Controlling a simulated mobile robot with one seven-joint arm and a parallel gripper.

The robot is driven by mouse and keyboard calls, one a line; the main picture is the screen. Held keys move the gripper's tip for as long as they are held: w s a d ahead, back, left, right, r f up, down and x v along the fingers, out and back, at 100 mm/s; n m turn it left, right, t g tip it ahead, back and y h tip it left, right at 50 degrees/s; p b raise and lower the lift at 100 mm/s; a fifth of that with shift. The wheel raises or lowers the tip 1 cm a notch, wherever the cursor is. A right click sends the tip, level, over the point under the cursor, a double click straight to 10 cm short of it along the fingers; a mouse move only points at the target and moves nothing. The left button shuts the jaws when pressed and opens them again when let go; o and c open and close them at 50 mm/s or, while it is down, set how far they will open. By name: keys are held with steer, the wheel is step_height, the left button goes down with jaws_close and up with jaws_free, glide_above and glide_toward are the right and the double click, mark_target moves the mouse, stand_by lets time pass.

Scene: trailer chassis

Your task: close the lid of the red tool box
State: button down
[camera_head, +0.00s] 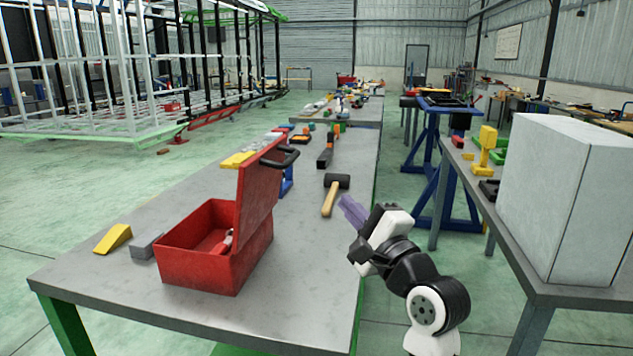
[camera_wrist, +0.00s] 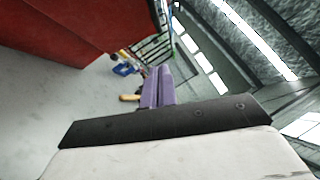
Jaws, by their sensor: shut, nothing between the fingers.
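The red tool box (camera_head: 200,262) sits near the front end of the grey table. Its lid (camera_head: 259,190) stands open and upright along the box's right side, with a black handle (camera_head: 280,158) at the top. Something red and grey lies inside the box. My gripper (camera_head: 350,208) has purple fingers, which are shut and empty. It is to the right of the lid, apart from it, above the table's right edge. In the wrist view the fingers (camera_wrist: 157,87) are together, and a red surface of the tool box (camera_wrist: 70,30) fills the upper left.
A mallet (camera_head: 335,190) lies on the table behind my gripper. A yellow wedge (camera_head: 113,239) and a grey block (camera_head: 145,245) lie left of the box. A large white box (camera_head: 560,195) stands on the right table. The table's front right corner is clear.

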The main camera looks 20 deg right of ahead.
steer(key=p, duration=0.2)
glide_toward(296, 158)
steer(key=w+d, duration=0.2)
steer(key=w, duration=0.2)
steer(key=shift+w+a+r+p, duration=0.25)
steer(key=shift+w+a, duration=0.05)
steer(key=shift+a, duration=0.15)
steer(key=shift+w+a+r+p, duration=0.25)
steer(key=shift+w+a, duration=0.05)
steer(key=shift+a, duration=0.15)
steer(key=shift+w+a+r, duration=0.1)
steer(key=shift+w+a, duration=0.25)
steer(key=shift+a, duration=0.1)
steer(key=shift+r+p, duration=0.15)
steer(key=shift+p, duration=0.15)
